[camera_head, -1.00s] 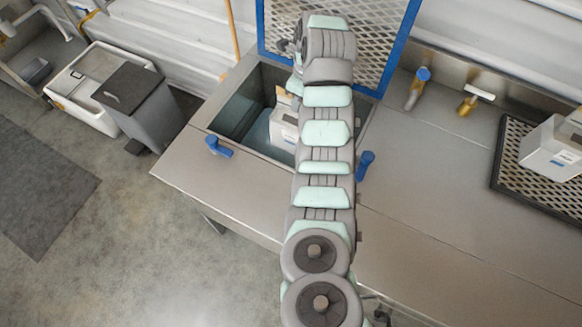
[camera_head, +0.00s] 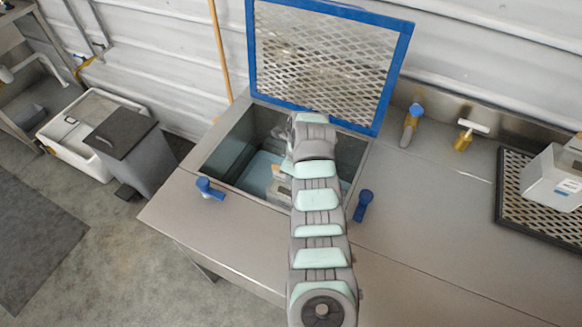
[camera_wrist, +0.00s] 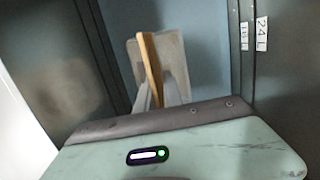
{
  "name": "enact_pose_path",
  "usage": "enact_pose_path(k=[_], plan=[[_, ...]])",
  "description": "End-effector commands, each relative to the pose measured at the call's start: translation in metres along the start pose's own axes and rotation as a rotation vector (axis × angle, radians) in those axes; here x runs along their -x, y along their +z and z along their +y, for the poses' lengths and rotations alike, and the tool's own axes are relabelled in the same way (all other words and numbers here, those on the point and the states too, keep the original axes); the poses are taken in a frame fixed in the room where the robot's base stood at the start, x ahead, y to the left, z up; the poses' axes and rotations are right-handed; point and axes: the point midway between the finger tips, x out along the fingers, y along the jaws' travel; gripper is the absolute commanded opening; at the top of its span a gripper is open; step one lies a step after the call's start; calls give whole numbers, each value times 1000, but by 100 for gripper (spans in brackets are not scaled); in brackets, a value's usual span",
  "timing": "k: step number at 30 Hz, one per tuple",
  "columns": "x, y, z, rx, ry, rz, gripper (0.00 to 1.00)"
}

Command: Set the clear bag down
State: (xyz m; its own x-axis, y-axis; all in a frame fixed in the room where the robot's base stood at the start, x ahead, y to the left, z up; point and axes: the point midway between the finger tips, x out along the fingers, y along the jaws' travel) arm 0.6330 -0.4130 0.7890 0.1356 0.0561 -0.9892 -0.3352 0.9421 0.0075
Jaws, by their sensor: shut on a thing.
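The clear bag, pale and greyish with a tan strip along its top, is held in my gripper (camera_wrist: 158,92); in the wrist view its pale side (camera_wrist: 174,58) and tan strip (camera_wrist: 150,68) show beyond the fingers. In the head view a small part of the bag (camera_head: 279,188) shows inside the open hopper (camera_head: 228,146), left of my arm. My gripper is shut on its top edge. My arm hides most of the bag and the gripper in the head view. I cannot tell whether the bag touches the hopper's pale blue floor (camera_head: 262,170).
The hopper's blue-framed mesh lid (camera_head: 330,60) stands open behind. Blue clamps (camera_head: 208,189) (camera_head: 364,204) sit at the front rim. Hopper walls are close around the gripper; one bears labels (camera_wrist: 261,34).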

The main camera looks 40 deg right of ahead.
Motion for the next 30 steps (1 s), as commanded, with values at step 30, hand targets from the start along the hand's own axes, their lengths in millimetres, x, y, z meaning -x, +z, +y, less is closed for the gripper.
enact_pose_path(k=[30], plan=[[-49,-6,-2,0,-5,-3,16]])
